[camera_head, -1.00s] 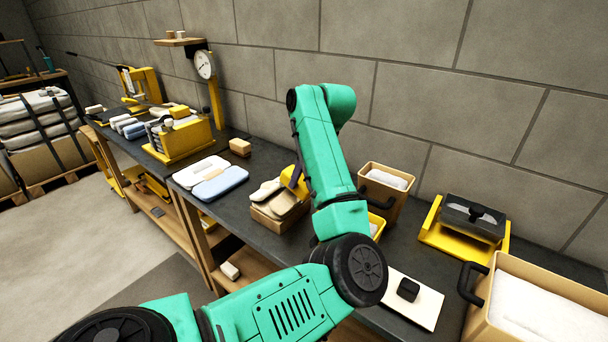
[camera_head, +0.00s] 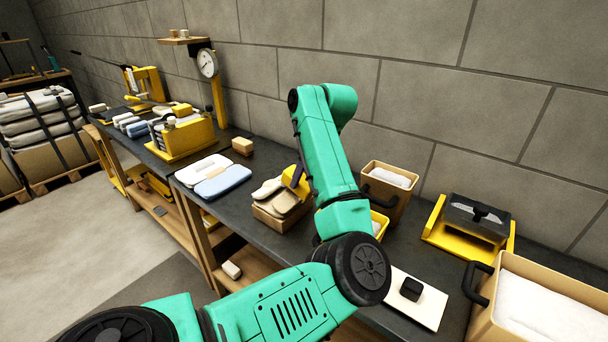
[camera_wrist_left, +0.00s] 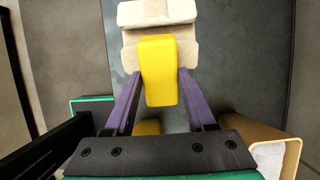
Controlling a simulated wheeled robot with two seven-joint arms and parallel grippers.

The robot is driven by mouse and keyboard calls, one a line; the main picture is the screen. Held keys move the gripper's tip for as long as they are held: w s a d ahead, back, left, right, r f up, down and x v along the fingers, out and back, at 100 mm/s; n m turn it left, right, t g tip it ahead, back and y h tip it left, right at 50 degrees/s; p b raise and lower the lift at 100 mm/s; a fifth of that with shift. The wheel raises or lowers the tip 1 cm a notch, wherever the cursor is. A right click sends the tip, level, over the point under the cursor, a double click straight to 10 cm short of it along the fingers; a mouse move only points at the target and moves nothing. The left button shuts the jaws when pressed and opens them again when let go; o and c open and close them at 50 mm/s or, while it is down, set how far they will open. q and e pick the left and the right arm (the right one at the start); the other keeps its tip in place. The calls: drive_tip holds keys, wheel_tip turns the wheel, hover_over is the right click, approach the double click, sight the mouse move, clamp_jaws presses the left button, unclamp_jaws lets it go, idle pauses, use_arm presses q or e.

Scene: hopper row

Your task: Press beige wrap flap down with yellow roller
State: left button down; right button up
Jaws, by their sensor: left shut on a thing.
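The yellow roller (camera_wrist_left: 158,70) is held between the purple fingers of my left gripper (camera_wrist_left: 161,82) in the left wrist view. It lies over a beige wrap (camera_wrist_left: 131,60), with a paler flap or pad (camera_wrist_left: 157,12) beyond it. I cannot tell whether the roller touches the wrap. In the head view, the beige wrap (camera_head: 285,201) sits in a small open tan box (camera_head: 268,221) on the dark bench. The roller (camera_head: 291,177) shows as a yellow patch at its right, beside my left gripper (camera_head: 300,180), which my green arm partly hides. My right gripper is out of view.
White and blue pads (camera_head: 222,180) lie left of the box, with a small tan block (camera_head: 242,146) behind. A tan bin (camera_head: 386,196) stands close right of my arm. A white board with a black block (camera_head: 411,288) and a yellow stand (camera_head: 466,235) are further right.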

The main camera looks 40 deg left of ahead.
use_arm(q)
drive_tip(key=shift+b+x, duration=0.75)
drive_tip(key=shift+x, duration=0.25)
idle(0.8)
drive_tip(key=p+v, duration=0.3)
drive_tip(key=v, duration=0.4)
drive_tip(key=shift+p, duration=0.3)
drive_tip(key=shift+a, duration=0.1)
